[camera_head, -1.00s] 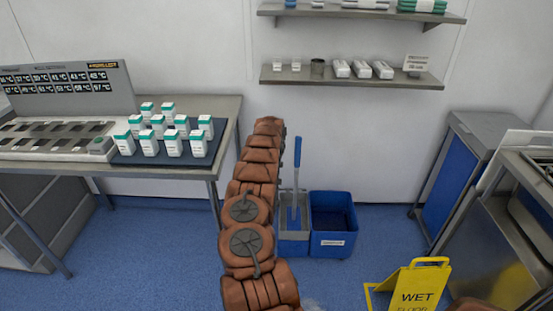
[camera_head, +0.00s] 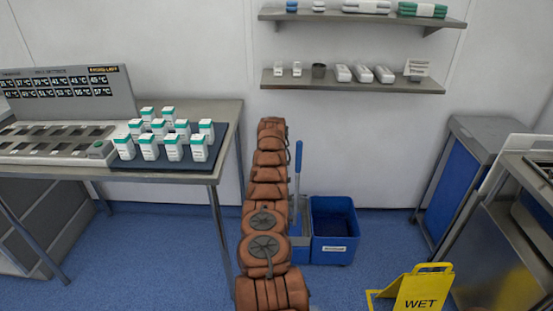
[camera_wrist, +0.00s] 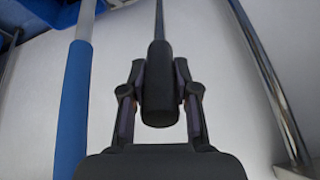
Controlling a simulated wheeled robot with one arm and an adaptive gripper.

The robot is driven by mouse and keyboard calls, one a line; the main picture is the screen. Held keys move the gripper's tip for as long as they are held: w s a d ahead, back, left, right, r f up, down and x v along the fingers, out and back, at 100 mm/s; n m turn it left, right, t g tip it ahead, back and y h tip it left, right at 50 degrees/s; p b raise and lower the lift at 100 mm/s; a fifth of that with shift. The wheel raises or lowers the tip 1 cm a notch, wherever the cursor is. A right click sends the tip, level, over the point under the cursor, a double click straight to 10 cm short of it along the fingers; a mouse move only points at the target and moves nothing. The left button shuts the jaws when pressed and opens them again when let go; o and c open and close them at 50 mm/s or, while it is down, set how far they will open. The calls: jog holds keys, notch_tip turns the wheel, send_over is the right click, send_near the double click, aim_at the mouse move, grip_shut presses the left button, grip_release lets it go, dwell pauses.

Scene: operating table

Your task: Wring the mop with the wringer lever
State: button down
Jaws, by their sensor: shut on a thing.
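In the head view, a blue mop handle (camera_head: 298,165) stands nearly upright at the blue mop bucket (camera_head: 334,246), rising from its grey left part, partly hidden by my arm. In the wrist view, the blue pole (camera_wrist: 74,105) is at the left, apart from my gripper. My gripper (camera_wrist: 159,72) is shut on a black grip on a thin metal rod, which looks like the wringer lever (camera_wrist: 158,95). The fingers sit on either side of the grip. In the head view, my arm hides the gripper and lever. The mop head cannot be made out.
A table (camera_head: 225,120) with white-and-green bottles stands at left. A yellow wet-floor sign (camera_head: 420,290) is at front right. A blue-sided cabinet (camera_head: 455,190) stands at right. Wall shelves (camera_head: 350,86) hang above the bucket. Blue floor is clear between the bucket and the cabinet.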

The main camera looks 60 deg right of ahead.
dwell(0.4)
jog(key=c, duration=0.9)
grip_release()
jog(key=shift+o, duration=0.2)
jog(key=shift+a+r, duration=0.1)
jog(key=shift+v, duration=2)
jog(key=v, duration=0.7)
jog(key=shift+a+r, duration=0.2)
jog(key=shift+r, duration=0.15)
jog(key=shift+s, duration=0.15)
